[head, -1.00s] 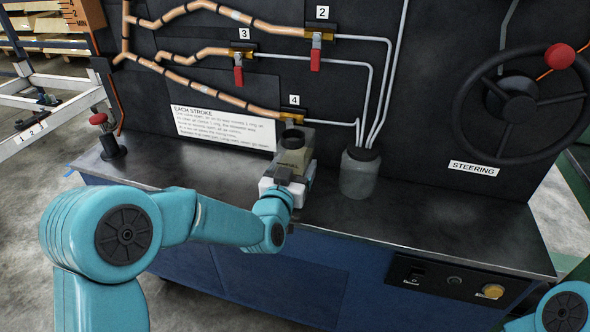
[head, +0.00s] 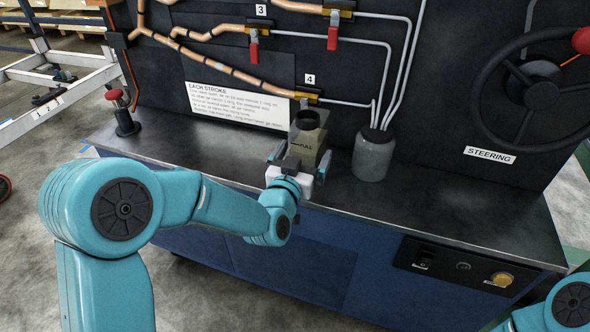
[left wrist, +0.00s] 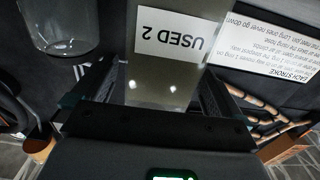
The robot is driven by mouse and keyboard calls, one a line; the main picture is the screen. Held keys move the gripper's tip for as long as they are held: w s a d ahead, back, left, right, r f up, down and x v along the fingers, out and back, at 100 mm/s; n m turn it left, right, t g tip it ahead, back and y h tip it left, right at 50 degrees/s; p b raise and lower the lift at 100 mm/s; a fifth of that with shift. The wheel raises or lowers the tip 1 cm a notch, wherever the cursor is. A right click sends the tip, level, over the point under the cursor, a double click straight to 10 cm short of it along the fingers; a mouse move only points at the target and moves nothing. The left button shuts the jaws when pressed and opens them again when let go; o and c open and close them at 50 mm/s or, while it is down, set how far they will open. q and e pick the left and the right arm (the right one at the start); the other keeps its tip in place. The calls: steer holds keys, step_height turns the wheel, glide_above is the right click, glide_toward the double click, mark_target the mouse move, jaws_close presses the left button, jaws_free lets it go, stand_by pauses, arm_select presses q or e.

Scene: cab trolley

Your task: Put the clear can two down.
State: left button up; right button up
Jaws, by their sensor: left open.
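The can (head: 308,140) is grey-olive and see-through, with a dark round mouth and a FULL mark. It stands upright on the bench in the head view; its foot is hidden behind my gripper. In the left wrist view, upside down, the can (left wrist: 170,78) bears a white label reading USED 2. My left gripper (head: 299,161) is open on the near side of the can, with a finger at either side. In the left wrist view my left gripper (left wrist: 158,90) shows dark fingers flanking the can. My right gripper is out of view.
A glass jar (head: 373,158) with pipes entering its lid stands close right of the can. Copper pipes with red-handled valves (head: 332,38) run along the panel behind. A red-knobbed lever (head: 122,112) is at left. The bench top (head: 440,205) right of the jar is clear.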

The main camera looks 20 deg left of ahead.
arm_select(q)
steer(key=s, duration=0.8)
steer(key=m+g+p, duration=0.4)
steer(key=m+p, duration=0.1)
steer(key=m, duration=3.1)
glide_toward(301, 146)
steer(key=x, duration=1.4)
steer(key=shift+w+r, duration=0.1)
steer(key=shift+r, duration=0.1)
